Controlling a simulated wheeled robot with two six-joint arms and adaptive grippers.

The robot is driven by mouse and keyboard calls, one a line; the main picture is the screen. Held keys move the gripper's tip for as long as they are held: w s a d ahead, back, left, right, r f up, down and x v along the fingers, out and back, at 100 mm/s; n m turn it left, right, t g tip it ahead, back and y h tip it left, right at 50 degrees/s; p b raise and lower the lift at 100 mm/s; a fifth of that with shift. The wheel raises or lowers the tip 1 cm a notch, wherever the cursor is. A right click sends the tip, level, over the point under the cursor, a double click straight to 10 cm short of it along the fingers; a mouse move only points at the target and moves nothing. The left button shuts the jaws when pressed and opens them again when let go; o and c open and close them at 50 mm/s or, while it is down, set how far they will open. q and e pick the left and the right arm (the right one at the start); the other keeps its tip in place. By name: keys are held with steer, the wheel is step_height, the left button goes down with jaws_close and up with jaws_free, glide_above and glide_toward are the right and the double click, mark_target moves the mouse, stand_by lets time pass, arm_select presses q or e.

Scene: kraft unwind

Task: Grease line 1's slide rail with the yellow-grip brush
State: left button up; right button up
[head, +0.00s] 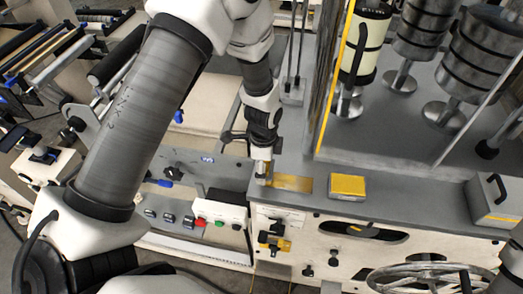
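My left arm comes in from the left, and my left gripper (262,160) points down at the left end of the grey machine top. Its fingertips are small and partly hidden, so I cannot tell whether they are open or shut on something. A flat brass-yellow strip (292,183) lies on the top just right of the fingertips. I cannot tell whether it is part of the slide rail. My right gripper is not in view.
A yellow-topped block (347,187) sits right of the strip. Upright rods and a yellow-edged post (334,80) rise near my gripper. A spoked handwheel (432,280) is at the bottom right.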

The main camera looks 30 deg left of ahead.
arm_select(q)
step_height(320, 180, up, 2)
steer(key=shift+d+r+p, duration=0.1)
steer(key=shift+d+p, duration=0.05)
steer(key=shift+p, duration=0.45)
steer(key=shift+a+r+p, duration=0.25)
steer(key=shift+r+p, duration=0.6)
steer(key=shift+r, duration=0.2)
steer(key=shift+d+r, duration=0.1)
steer(key=shift+r, duration=0.25)
steer(key=shift+d, duration=0.1)
